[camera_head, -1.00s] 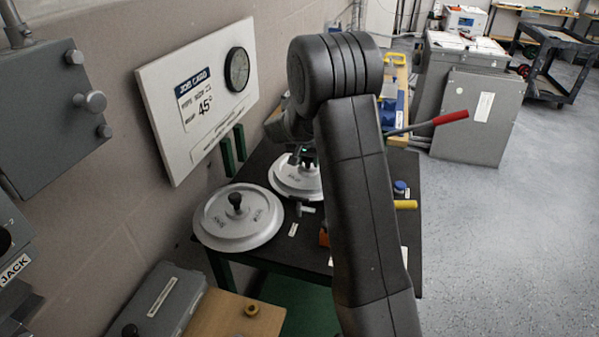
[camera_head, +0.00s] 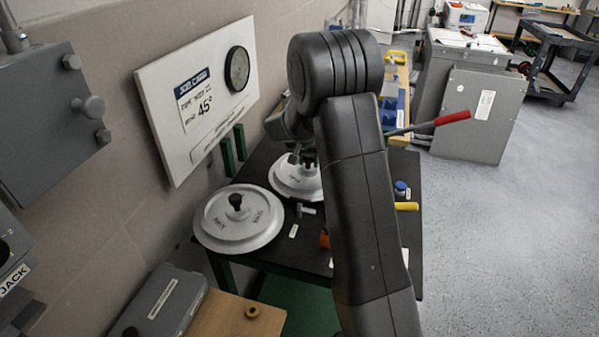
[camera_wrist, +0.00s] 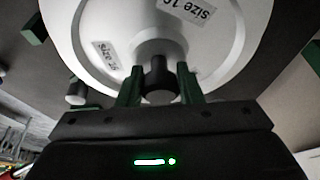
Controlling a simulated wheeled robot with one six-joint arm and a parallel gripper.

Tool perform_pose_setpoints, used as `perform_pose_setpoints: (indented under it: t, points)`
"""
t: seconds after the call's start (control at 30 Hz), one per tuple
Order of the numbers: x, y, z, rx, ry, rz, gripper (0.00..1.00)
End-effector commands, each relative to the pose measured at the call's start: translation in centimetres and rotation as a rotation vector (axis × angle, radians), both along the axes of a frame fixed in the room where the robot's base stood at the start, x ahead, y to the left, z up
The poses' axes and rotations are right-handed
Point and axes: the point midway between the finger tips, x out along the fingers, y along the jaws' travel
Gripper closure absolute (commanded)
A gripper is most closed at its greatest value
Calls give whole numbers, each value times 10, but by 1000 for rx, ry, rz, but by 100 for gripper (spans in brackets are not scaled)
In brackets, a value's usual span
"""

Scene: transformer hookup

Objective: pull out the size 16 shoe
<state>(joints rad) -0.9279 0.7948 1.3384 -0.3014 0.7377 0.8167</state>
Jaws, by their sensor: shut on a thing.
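The size 16 shoe is a pale grey round disc with "size 16" labels. It fills the top of the wrist view (camera_wrist: 225,50) and lies at the back of the dark bench in the head view (camera_head: 290,182). My gripper (camera_wrist: 158,85) has its two green fingers shut on the dark knob at the disc's centre. In the head view the gripper (camera_head: 303,158) sits over this disc, partly hidden behind my arm. I cannot tell whether the disc is lifted off the bench.
A second round disc (camera_head: 238,222) with a dark knob lies at the bench's front left. A job card board (camera_head: 200,100) leans over the bench at the wall. Small fittings, a blue cap (camera_head: 401,187) and a yellow piece (camera_head: 407,206) lie on the bench.

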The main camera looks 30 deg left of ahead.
Motion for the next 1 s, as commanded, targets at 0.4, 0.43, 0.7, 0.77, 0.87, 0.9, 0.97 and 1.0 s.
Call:
perform_pose_setpoints:
  t: [0.4,0.43,0.7,0.77,0.87,0.9,0.97,1.0]
  points:
    - [-3,-3,6,-9,11,-2,97]
    - [-3,-3,7,-9,10,-2,97]
    - [-1,-2,11,-6,5,0,97]
    - [-1,-2,11,-4,5,-1,97]
    - [-1,-1,11,-4,4,-1,48]
    - [-1,-1,11,-3,4,-1,42]
    - [-1,-1,11,-3,3,-1,42]
    - [-1,-1,11,-3,3,-1,42]
